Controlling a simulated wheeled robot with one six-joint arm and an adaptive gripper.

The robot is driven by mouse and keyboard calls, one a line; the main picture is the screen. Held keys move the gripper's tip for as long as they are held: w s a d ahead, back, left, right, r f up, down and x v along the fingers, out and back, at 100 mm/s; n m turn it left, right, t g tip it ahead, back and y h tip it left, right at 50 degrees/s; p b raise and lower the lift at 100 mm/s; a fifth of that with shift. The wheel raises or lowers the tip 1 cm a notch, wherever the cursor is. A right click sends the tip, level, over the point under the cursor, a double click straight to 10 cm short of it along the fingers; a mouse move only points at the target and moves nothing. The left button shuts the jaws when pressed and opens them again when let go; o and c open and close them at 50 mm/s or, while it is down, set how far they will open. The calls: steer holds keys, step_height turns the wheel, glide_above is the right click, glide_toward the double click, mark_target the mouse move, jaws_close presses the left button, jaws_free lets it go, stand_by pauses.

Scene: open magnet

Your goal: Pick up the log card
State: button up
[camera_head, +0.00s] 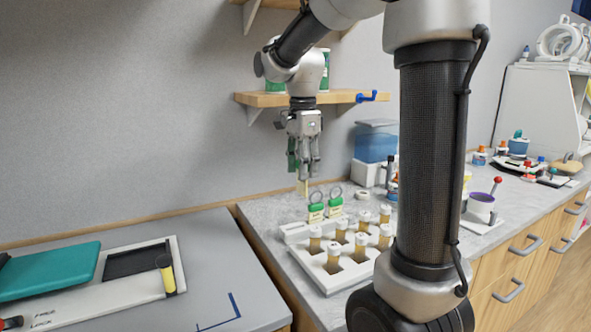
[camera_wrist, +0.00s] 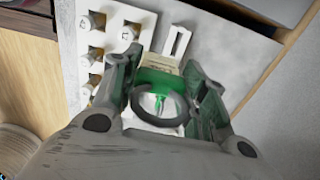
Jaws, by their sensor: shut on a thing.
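My gripper (camera_head: 304,170) is raised over the back end of the counter, in front of the wall shelf. In the wrist view its fingers (camera_wrist: 160,76) are closed on a green-topped card with a dark ring, which I take as the log card (camera_wrist: 158,63). Its pale yellow lower part (camera_head: 302,187) hangs below the fingers in the head view, above the white card holder (camera_head: 294,233). The fingers hide much of the card. Two similar green-topped tags with rings, a left one (camera_head: 316,210) and a right one (camera_head: 335,205), stand below it.
A white rack (camera_head: 325,280) of capped amber vials stands in front of the holder. A blue tub (camera_head: 375,146) is to the right. A wooden shelf (camera_head: 262,99) is behind. A grey table (camera_head: 215,250) with a teal folder (camera_head: 50,270) is at left.

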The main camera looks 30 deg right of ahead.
steer(key=s, duration=1.3)
steer(key=shift+s, duration=0.4)
